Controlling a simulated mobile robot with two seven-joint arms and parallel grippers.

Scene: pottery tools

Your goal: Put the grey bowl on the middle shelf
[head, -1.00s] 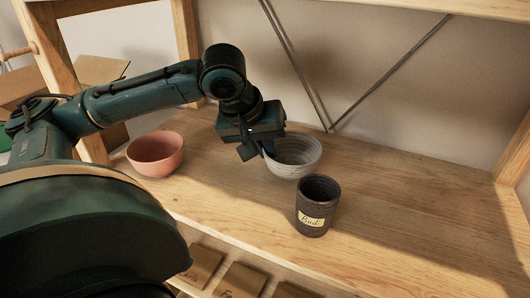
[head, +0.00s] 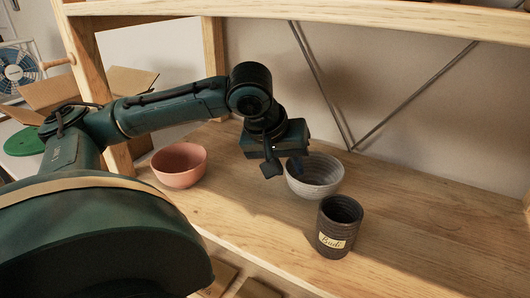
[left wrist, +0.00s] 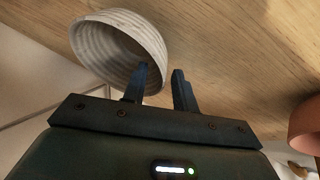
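The grey bowl (head: 318,178) stands upright on the wooden shelf board (head: 430,215), behind the dark cup. My left gripper (head: 283,167) is at the bowl's left rim, pointing down, with its two fingers apart. In the head view one finger overlaps the rim and the other is outside, to the left. In the left wrist view the bowl (left wrist: 105,48) is beyond the open fingers (left wrist: 160,78), and its rim edge shows between them. I cannot tell whether either finger touches the bowl. My right gripper is not in view.
A pink bowl (head: 180,170) stands left of the gripper. A dark labelled cup (head: 338,232) stands close in front of the grey bowl. Another shelf board (head: 380,18) is above. The board's right side is clear. Metal braces cross behind.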

